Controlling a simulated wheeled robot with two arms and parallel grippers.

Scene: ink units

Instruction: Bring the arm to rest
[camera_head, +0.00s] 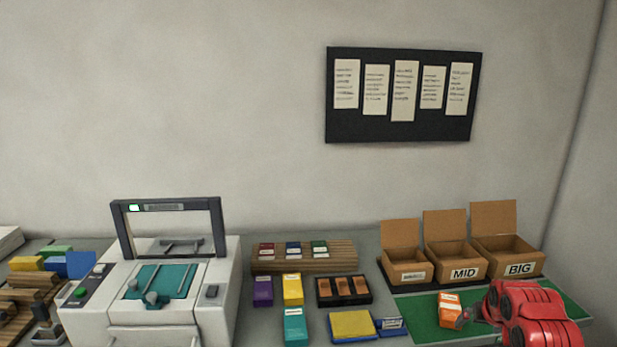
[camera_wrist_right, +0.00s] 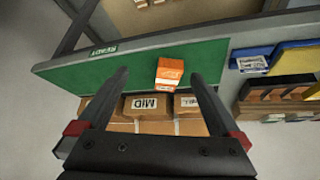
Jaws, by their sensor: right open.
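My right arm comes in at the lower right of the head view. Its gripper (camera_head: 472,318) is low over the green mat (camera_head: 420,313), beside a small orange and white box (camera_head: 449,310). In the right wrist view the two dark fingers (camera_wrist_right: 160,75) are spread apart with nothing gripped. The orange box (camera_wrist_right: 169,74) shows there between and beyond the fingertips, on the green mat (camera_wrist_right: 215,55); I cannot tell the exact gap. My left gripper is not in view.
Three open cardboard boxes stand behind the mat, including MID (camera_head: 464,273) and BIG (camera_head: 519,269). A white machine with a raised dark frame (camera_head: 190,300) stands left. Small coloured boxes (camera_head: 292,289), a black tray (camera_head: 343,303) and a yellow pad (camera_head: 352,325) lie between.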

